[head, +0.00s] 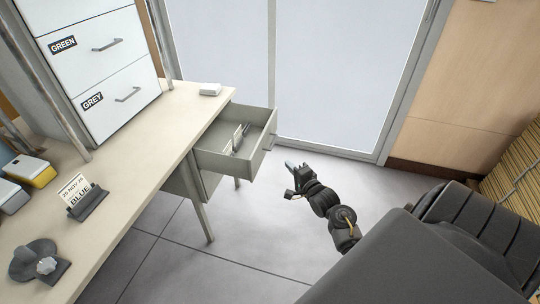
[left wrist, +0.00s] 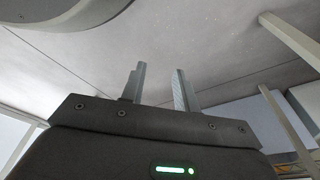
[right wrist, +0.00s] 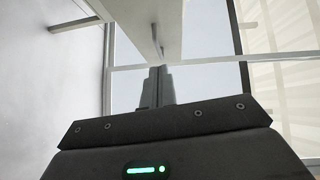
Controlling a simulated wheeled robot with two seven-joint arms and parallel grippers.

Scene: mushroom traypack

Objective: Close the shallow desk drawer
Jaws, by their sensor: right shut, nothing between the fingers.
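The shallow desk drawer (head: 262,148) stands pulled out from the right end of the cream desk (head: 150,135). Several upright cards or small items (head: 238,139) are inside it. My right gripper (head: 289,164) is to the right of the drawer's front panel, with a visible gap in the head view. In the right wrist view its fingers (right wrist: 157,72) are together and empty, with a pale panel just beyond the tips; I cannot tell if they touch it. My left gripper (left wrist: 160,68) shows only in the left wrist view, its fingers apart and empty.
A white cabinet (head: 108,75) with drawers labelled GREEN and GREY stands on the desk. A card stand (head: 88,204) and a small white box (head: 210,89) are also there. Grey floor is clear beside the drawer.

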